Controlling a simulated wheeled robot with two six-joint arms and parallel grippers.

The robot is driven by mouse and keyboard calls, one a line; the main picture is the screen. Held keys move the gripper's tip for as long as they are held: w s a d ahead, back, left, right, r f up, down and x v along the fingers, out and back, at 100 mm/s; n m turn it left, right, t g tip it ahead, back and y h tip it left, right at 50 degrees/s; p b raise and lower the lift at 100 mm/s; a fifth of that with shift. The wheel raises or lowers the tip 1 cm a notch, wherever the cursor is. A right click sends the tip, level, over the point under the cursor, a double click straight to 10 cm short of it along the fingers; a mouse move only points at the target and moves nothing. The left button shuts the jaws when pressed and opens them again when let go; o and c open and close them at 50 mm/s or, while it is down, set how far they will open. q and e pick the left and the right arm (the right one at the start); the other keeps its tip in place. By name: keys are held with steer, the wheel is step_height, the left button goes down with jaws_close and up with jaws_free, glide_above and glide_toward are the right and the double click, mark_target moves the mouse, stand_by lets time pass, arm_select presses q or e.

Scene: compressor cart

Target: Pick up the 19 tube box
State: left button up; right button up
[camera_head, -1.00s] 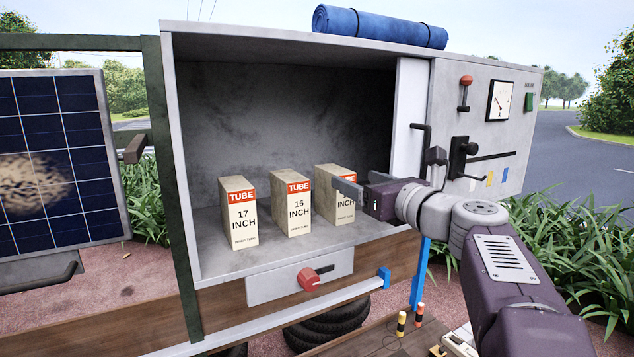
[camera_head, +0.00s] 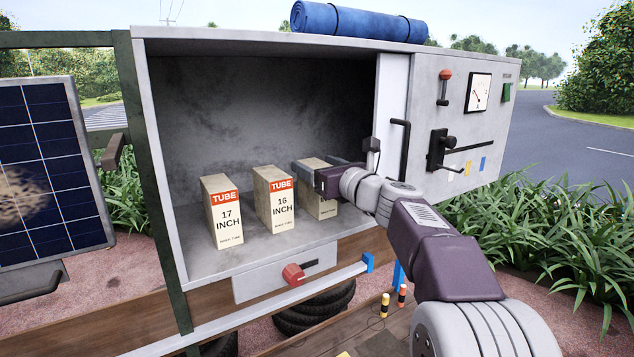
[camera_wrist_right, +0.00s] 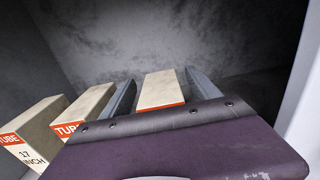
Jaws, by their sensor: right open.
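Three cream tube boxes with red TUBE labels stand upright in a row on the floor of the open grey compartment. The left one reads 17 INCH (camera_head: 223,212) and the middle one reads 16 INCH (camera_head: 273,200). The rightmost box (camera_head: 318,205) has its upper front covered by my right gripper (camera_head: 316,164), so its number is hidden. In the right wrist view my open right gripper (camera_wrist_right: 165,88) has one finger on each side of the rightmost box (camera_wrist_right: 161,90), with small gaps visible. My left gripper is not in view.
The compartment's right wall (camera_head: 391,100) stands close beside my right arm. The 16 INCH box (camera_wrist_right: 88,108) is just left of my left-hand finger in the wrist view. A drawer front with a red knob (camera_head: 293,275) lies below the opening.

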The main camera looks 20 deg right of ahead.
steer(key=shift+s, duration=0.1)
steer(key=shift+w+f, duration=0.1)
steer(key=shift+w, duration=0.2)
steer(key=c, duration=0.9)
jaws_close()
steer(key=shift+s, duration=0.1)
step_height(320, 180, up, 10)
steer(key=p, duration=0.4)
